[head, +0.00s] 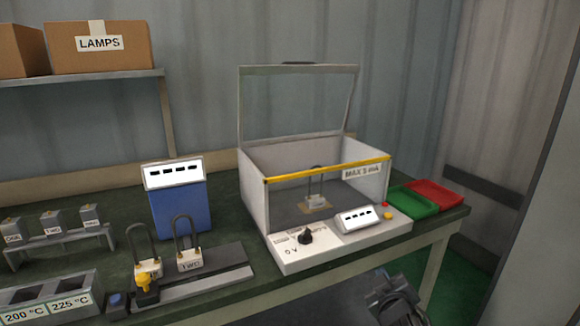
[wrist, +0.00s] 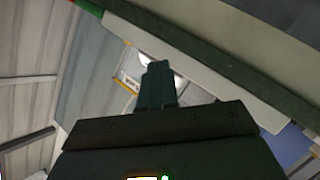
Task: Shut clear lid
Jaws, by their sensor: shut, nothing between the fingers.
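The clear lid (head: 297,103) stands raised, hinged at the back of a grey open-topped box (head: 253,192) with a yellow front bar (head: 328,170). A small metal heating element on a tan base (head: 316,205) sits inside the box. My gripper, low at the bottom right in the head view (head: 398,303), is below the table's front edge and well apart from the lid. In the wrist view my gripper (wrist: 157,72) has its dark fingers together with nothing between them. The lid cannot be made out clearly in the wrist view.
The box's front panel has a black knob (head: 306,236) and a white display (head: 359,219). Green (head: 411,201) and red (head: 434,194) trays stand at its right. A blue meter (head: 180,207), two padlock-shaped elements and small blocks stand at its left. A shelf with boxes (head: 100,47) is at upper left.

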